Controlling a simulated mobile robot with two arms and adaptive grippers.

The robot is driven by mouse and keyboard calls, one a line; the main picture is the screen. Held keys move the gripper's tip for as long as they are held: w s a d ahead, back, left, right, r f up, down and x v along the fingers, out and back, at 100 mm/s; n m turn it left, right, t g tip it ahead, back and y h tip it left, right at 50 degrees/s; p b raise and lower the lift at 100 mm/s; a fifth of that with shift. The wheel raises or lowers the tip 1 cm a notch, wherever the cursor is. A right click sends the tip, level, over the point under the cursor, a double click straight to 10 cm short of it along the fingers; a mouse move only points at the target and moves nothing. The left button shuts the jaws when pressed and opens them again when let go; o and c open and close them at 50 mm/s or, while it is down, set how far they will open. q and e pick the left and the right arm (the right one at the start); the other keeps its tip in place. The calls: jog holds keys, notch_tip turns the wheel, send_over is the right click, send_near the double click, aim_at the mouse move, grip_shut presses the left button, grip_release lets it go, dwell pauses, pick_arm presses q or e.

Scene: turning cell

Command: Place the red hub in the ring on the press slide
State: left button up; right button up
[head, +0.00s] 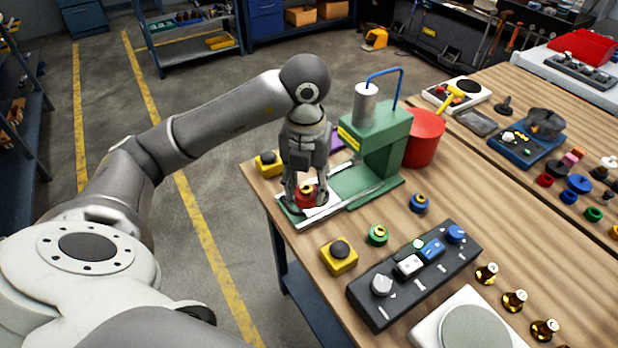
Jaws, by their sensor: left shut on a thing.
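The red hub (306,201) shows between the fingertips of my left gripper (306,195), which is shut on it. The hub has a yellowish top with a dark centre. My left gripper points down over the front end of the press slide (322,217), a pale-edged plate that runs out from the green press (381,143). The ring on the slide is hidden or too small to make out beneath the hub and fingers. I cannot tell whether the hub touches the slide. My right gripper is not in view.
Yellow button boxes (339,256) and (268,164) flank the slide. A green hub (378,235) and a blue hub (420,203) stand right of it. A dark control panel (414,276) lies in front, and a red bucket (424,137) stands behind the press.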

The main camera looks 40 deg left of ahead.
pick_arm(q)
jog(key=w+a+f+p, duration=0.1)
jog(key=w+f, duration=0.1)
jog(key=w, duration=0.1)
jog(key=w+a+f+p, duration=0.1)
jog(key=w+a+f, duration=0.1)
jog(key=w+f, duration=0.1)
jog(key=w+a+f+p, duration=0.1)
jog(key=w+f, duration=0.2)
jog(key=w, duration=0.1)
jog(key=shift+a+p, duration=0.2)
jog(key=shift+p, duration=0.1)
jog(key=shift+w+f, duration=0.1)
jog(key=shift+f, duration=0.15)
notch_tip(320, 180, down, 2)
jog(key=shift+p, duration=1)
jog(key=shift+a+f, duration=0.1)
jog(key=shift+f, duration=0.45)
jog(key=shift+f, duration=0.1)
